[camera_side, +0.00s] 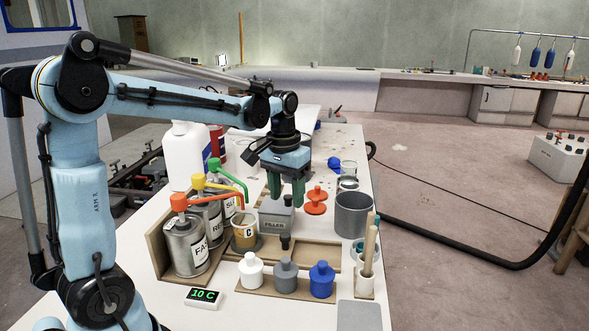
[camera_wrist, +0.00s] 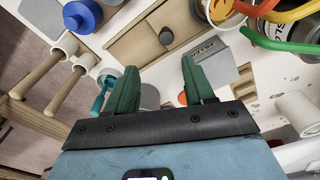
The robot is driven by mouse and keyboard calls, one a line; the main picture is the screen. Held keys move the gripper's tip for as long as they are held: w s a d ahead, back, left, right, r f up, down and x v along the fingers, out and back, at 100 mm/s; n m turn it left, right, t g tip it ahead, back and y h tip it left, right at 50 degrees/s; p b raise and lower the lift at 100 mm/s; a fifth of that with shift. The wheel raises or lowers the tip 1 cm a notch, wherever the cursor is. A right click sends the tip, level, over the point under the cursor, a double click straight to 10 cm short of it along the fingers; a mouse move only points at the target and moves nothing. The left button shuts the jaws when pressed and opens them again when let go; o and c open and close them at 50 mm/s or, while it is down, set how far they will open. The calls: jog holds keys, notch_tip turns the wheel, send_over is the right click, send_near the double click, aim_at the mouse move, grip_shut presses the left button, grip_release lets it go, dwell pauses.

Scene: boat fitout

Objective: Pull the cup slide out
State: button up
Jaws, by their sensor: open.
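A low wooden slide (camera_side: 312,252) with a dark upright knob (camera_side: 285,242) lies on the white bench in front of the grey FILLER block (camera_side: 277,222). In the wrist view the slide (camera_wrist: 140,40) and its knob (camera_wrist: 166,36) show beyond the fingertips. A tan cup marked C (camera_side: 245,236) stands on a dark round base near the pump cans; part of it shows in the wrist view (camera_wrist: 220,10). My gripper (camera_side: 286,198) is open and empty, with green fingers pointing down above and behind the FILLER block. It also shows in the wrist view (camera_wrist: 158,72), apart from the knob.
Pump cans with red (camera_side: 185,245), yellow and green spouts stand at the left in a wooden holder. White, grey and blue bottles (camera_side: 322,279) stand in front. A grey pot (camera_side: 352,214) and a holder with wooden sticks (camera_side: 367,262) stand at the right edge.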

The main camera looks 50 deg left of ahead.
aim_at(287, 234)
jog(key=shift+n+g, duration=0.3)
jog(key=f, duration=0.4)
jog(key=a+f, duration=0.1)
jog(key=f, duration=0.7)
jog(key=shift+w+a+f, duration=0.2)
jog(key=shift+w+f, duration=0.15)
jog(key=shift+f, duration=0.05)
grip_shut()
